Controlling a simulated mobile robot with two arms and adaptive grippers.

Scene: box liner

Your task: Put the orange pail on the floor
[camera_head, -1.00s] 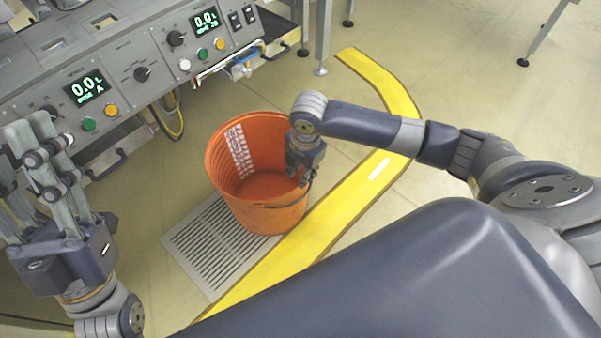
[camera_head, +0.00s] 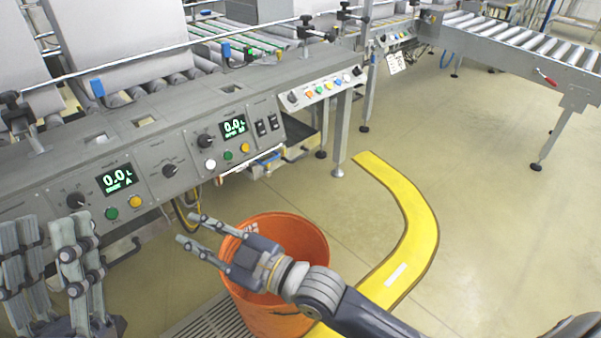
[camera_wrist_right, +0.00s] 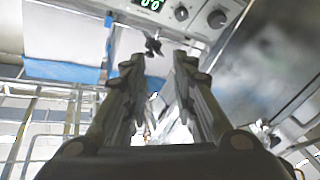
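The orange pail (camera_head: 308,240) stands upright on the floor at the metal floor grate, at the bottom middle of the head view. My right gripper (camera_head: 188,228) is above the pail, its fingers spread apart and pointing left toward the machine panel. It is empty. The gripper and forearm hide much of the pail's opening. The right wrist view shows the right fingers (camera_wrist_right: 158,60) apart with nothing between them. My left gripper (camera_head: 45,232) is at the lower left of the head view, away from the pail, with its fingers apart and nothing seen between them.
A grey control panel (camera_head: 165,165) with lit displays and buttons runs along the left. A yellow floor strip (camera_head: 418,222) curves right of the pail. A roller conveyor (camera_head: 500,40) stands at the back right. The floor (camera_head: 500,220) on the right is clear.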

